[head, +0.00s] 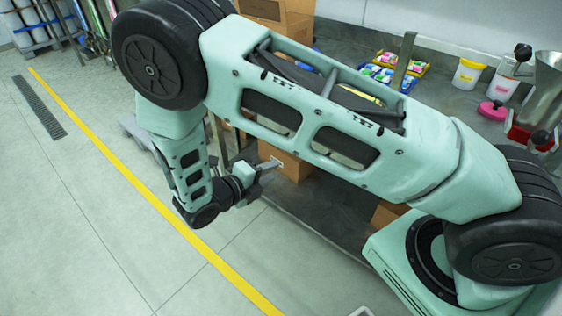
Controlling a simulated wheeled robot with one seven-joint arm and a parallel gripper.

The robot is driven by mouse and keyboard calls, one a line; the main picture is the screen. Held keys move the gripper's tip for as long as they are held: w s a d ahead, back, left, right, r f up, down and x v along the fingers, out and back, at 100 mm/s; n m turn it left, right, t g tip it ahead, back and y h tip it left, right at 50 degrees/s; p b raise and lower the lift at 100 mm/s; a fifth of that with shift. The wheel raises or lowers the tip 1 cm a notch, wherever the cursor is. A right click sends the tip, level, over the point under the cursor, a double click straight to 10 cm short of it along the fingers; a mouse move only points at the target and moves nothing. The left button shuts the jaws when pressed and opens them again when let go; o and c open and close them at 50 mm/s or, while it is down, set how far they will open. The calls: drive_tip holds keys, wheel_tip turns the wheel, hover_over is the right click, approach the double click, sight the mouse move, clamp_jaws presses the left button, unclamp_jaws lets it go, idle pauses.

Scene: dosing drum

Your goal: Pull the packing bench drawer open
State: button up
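The packing bench (455,88) has a dark grey top that runs along the wall behind my arm. My arm crosses the whole middle of the view and covers much of the bench's front. I cannot make out the drawer or its handle; they seem hidden behind my arm. My gripper (268,169) is low at the bench's front side, pointing right, near a cardboard box under the bench. It is small and partly seen, so I cannot tell whether its fingers are open or touch anything.
Cardboard boxes (288,160) stand on the bench's dark lower shelf (335,215). Open floor with a yellow line (150,195) lies left.

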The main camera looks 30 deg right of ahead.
drive_tip(key=w+d+f+n, duration=0.1)
drive_tip(key=w+d+f, duration=0.1)
drive_tip(key=w+d, duration=0.2)
drive_tip(key=w+d+f+n+t+p, duration=0.1)
drive_tip(key=w+d+f, duration=0.2)
drive_tip(key=d, duration=0.8)
drive_tip(key=shift+w+f+t, duration=0.2)
drive_tip(key=shift+w+t, duration=0.1)
drive_tip(key=shift+w, duration=0.1)
drive_tip(key=shift+d, duration=0.1)
clamp_jaws()
